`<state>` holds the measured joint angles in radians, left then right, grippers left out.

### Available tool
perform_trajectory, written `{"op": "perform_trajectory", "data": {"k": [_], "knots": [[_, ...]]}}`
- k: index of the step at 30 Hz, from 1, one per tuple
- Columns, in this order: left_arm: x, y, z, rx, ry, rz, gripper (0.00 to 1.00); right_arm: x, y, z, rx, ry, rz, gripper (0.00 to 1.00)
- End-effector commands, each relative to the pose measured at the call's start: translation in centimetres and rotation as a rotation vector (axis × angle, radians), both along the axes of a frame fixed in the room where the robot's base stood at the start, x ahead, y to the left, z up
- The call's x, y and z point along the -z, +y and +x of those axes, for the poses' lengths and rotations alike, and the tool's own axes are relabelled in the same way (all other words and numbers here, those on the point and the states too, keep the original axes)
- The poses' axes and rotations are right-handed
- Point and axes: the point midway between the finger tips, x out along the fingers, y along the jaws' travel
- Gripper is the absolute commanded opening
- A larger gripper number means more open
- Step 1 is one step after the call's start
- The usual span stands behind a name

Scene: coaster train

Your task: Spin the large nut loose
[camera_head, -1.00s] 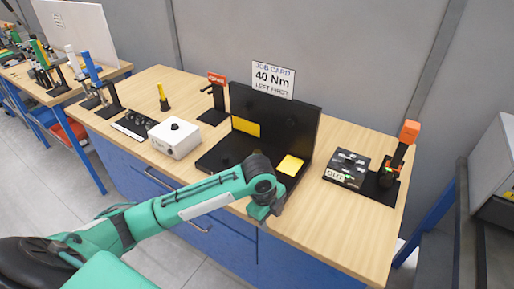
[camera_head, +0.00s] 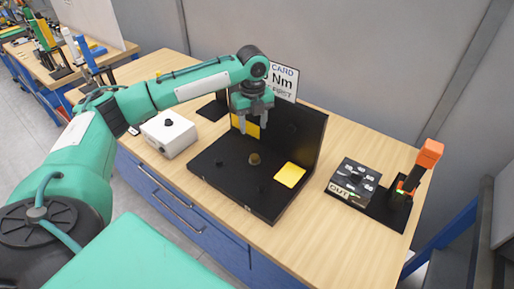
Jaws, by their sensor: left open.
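A brown-gold nut-like piece (camera_head: 254,159) stands near the middle of the flat base of a black L-shaped fixture (camera_head: 225,181); I take it for the large nut, but it is small in view. My left gripper (camera_head: 255,124) is open and empty, fingers pointing down. It hangs in front of the fixture's upright panel, apparently above and behind the nut, not touching it. Small dark studs sit on the base to either side of the nut. My right gripper is not in view.
Yellow patches lie on the fixture base (camera_head: 290,175) and upright panel. A white box (camera_head: 168,134) stands to the left. A black OUT block (camera_head: 354,180) and an orange-topped tool (camera_head: 429,154) stand at the right. The job card (camera_head: 284,80) is partly hidden by my arm.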

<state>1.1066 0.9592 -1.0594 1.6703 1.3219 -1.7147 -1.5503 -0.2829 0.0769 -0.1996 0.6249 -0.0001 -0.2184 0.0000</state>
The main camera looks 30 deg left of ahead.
Motion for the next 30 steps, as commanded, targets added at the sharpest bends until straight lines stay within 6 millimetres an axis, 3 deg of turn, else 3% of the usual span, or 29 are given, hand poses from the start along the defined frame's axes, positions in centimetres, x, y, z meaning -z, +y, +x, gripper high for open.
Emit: {"op": "perform_trajectory", "data": {"k": [3, 6, 10, 17, 22, 30], "knots": [[2.1, 0.0, -0.1, 0.0, 0.005, 0.0, 0.49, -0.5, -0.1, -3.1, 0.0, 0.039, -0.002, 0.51], [4.3, 0.0, -0.1, -0.001, 0.004, 0.001, 0.49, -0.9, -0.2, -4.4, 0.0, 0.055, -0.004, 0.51], [7.1, 0.0, -0.2, -0.001, 0.004, 0.001, 0.49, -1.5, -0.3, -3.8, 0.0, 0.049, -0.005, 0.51], [10.9, -0.1, 0.0, 0.0, 0.001, 0.001, 0.49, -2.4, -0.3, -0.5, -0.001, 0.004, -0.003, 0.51], [12.2, 0.0, -0.1, -0.001, 0.0, 0.0, 0.49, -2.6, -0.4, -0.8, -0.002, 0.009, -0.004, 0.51], [12.5, 0.0, 0.0, -0.001, 0.0, 0.0, 0.49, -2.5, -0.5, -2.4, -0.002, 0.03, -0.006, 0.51]]}}
